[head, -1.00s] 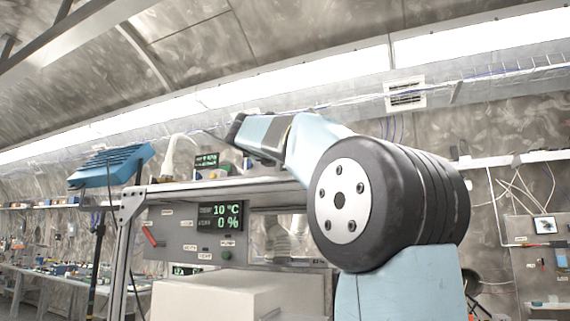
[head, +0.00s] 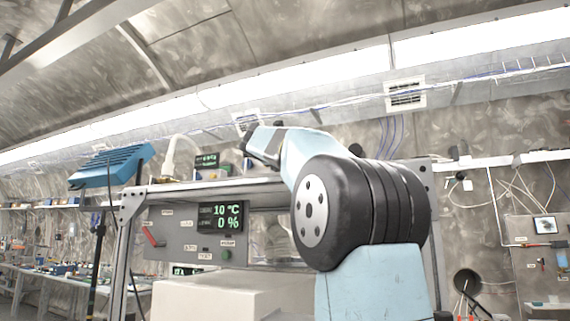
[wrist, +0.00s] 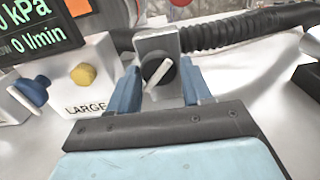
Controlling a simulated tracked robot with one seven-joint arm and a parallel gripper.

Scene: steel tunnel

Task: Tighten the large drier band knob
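In the wrist view, a dark round knob (wrist: 157,70) with a pale bar across it sits on the face of a grey metal block (wrist: 160,42). The bar is tilted. A white box marked "LARGE" (wrist: 100,62) with a yellow knob (wrist: 83,75) stands just to its left. My gripper (wrist: 159,72) is open, its two blue fingers apart on the left and right of the dark knob. I cannot tell whether either finger touches it. In the head view the knob and the fingers cannot be made out; my arm reaches over the shelf.
A black ribbed hose (wrist: 235,32) runs right from behind the block. A blue-handled valve (wrist: 31,91) and a display (wrist: 35,28) are at left. In the head view, a shelf (head: 200,184) stands above a control panel (head: 190,237) and a white box (head: 225,292).

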